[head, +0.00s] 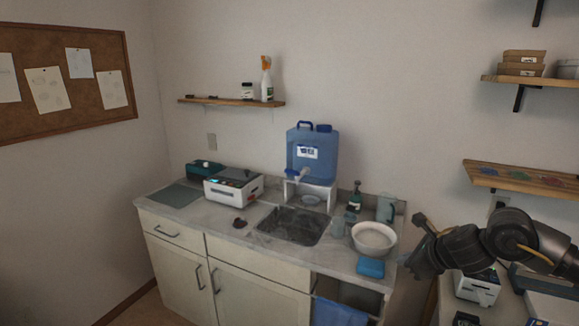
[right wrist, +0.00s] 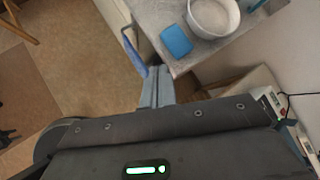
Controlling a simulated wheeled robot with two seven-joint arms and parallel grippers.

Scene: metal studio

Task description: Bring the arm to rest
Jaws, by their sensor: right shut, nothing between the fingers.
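My right arm comes in from the right in the head view. Its dark gripper (head: 410,264) is at the right end of the sink counter, just right of the blue sponge and the white bowl. In the right wrist view the gripper fingers (right wrist: 157,82) are together, with nothing held between them. They point toward the counter's front corner and the floor beyond. My left gripper is not in view.
The counter (head: 180,196) holds a white bowl (head: 374,240), a blue sponge (head: 371,267), a sink (head: 291,226) and a blue water tank (head: 312,152). A blue towel (head: 338,313) hangs in front. A white device (head: 478,287) stands below my right arm.

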